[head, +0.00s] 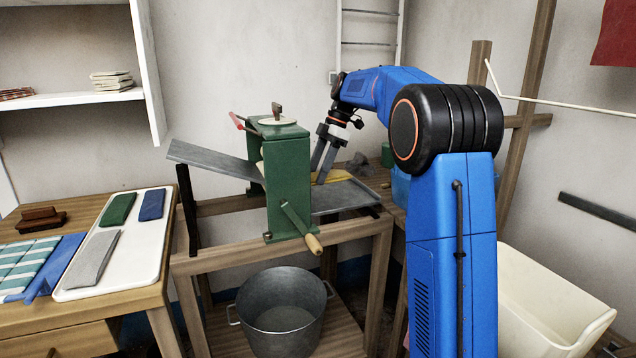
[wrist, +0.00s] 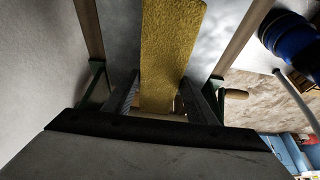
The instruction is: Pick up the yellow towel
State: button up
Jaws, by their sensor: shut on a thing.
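In the wrist view the towel (wrist: 168,50) is a long narrow yellow strip running up from between the jaws. My gripper (head: 319,180) points down at the tray beside the wringer and is shut on the towel's near end. Its fingers show on both sides of the towel in the wrist view (wrist: 160,100).
The green wringer (head: 285,180) with a wooden-handled crank stands close left of my gripper. A metal pot (head: 282,315) is below. A white tray (head: 120,245) with folded green, blue and grey cloths lies on the left table. A cream tub (head: 550,310) stands at right.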

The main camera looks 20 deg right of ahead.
jog(key=v, duration=0.2)
jog(key=shift+d+r, duration=0.15)
jog(key=shift+r, duration=0.2)
jog(key=d, duration=1.7)
